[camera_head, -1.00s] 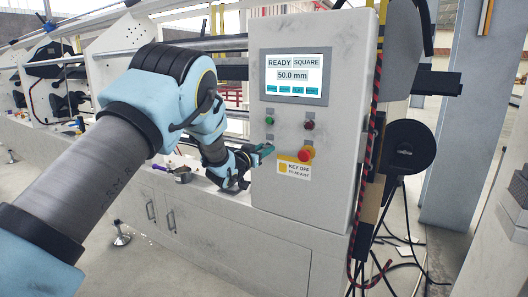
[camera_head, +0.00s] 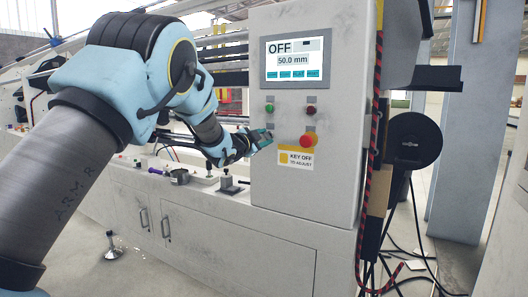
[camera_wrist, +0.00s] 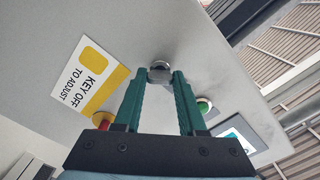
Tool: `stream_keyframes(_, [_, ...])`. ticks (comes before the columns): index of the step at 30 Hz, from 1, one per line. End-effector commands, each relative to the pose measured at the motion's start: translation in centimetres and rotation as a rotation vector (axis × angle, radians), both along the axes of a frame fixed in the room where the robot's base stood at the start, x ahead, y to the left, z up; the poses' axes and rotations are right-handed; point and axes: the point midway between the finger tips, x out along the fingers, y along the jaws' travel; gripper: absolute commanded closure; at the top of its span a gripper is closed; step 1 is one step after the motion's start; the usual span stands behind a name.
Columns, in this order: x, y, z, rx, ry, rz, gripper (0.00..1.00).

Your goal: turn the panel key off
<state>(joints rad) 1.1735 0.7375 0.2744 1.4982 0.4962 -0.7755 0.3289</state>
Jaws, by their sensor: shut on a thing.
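The panel (camera_head: 330,190) is a light grey upright box with a screen (camera_head: 292,61) that reads OFF and 50.0 mm. My gripper (camera_head: 266,137) is at the left part of the panel's front face, below the green button (camera_head: 269,107). In the wrist view its green fingers (camera_wrist: 161,82) are shut on the panel key, a small round metal piece (camera_wrist: 160,68) on the panel face. The key itself is hidden by the fingers in the head view. A white and yellow label (camera_head: 296,159) reads KEY OFF TO ADJUST.
A red mushroom knob (camera_head: 307,141) on a yellow base stands out right of my gripper. A dark red button (camera_head: 310,110) is above it. A small block with a dark knob (camera_head: 229,184) stands on the ledge below my gripper. Cables hang at the panel's right side.

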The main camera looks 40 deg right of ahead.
Motion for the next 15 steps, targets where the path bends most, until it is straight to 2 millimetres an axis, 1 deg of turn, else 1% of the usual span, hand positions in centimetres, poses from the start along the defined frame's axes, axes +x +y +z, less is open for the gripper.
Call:
stream_keyframes(1, [-0.03,-0.02,-0.59,0.008,-0.046,0.000,1.00])
stream_keyframes(15, [-0.08,-0.05,-0.44,0.114,-0.448,-0.001,1.00])
